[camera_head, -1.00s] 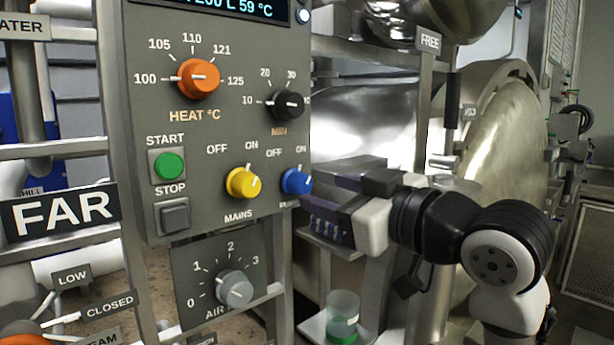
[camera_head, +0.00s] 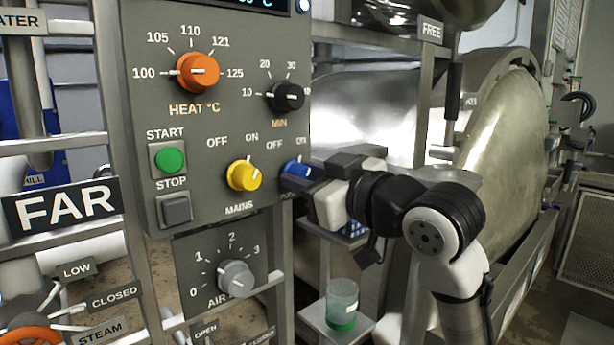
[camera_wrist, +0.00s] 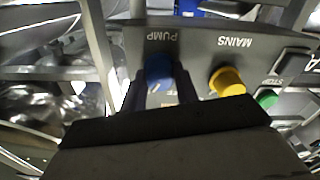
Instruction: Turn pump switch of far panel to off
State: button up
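The pump switch (camera_head: 297,171) is a blue knob at the lower right of the grey far panel (camera_head: 215,120), with OFF and ON printed above it. It also shows in the wrist view (camera_wrist: 159,68), upside down under the PUMP label. My gripper (camera_head: 300,184) is at the knob from the right and front. In the wrist view its two dark fingers (camera_wrist: 160,88) stand on either side of the knob and look open, with a narrow space at each side. Whether they touch it is not clear. The fingers partly hide the knob, and its exact pointer angle is hard to read.
The yellow mains knob (camera_head: 244,176) sits close to the left of the pump switch. The black minute knob (camera_head: 287,96) is above, and the grey air knob (camera_head: 236,279) is below. A green-based beaker (camera_head: 341,304) stands on a shelf below my gripper.

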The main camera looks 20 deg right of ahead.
jog(key=shift+c, duration=0.7)
jog(key=shift+n+b, duration=0.3)
jog(key=n+b, duration=0.5)
jog(key=n, duration=0.6)
jog(key=shift+f, duration=0.1)
jog(key=shift+n, duration=0.3)
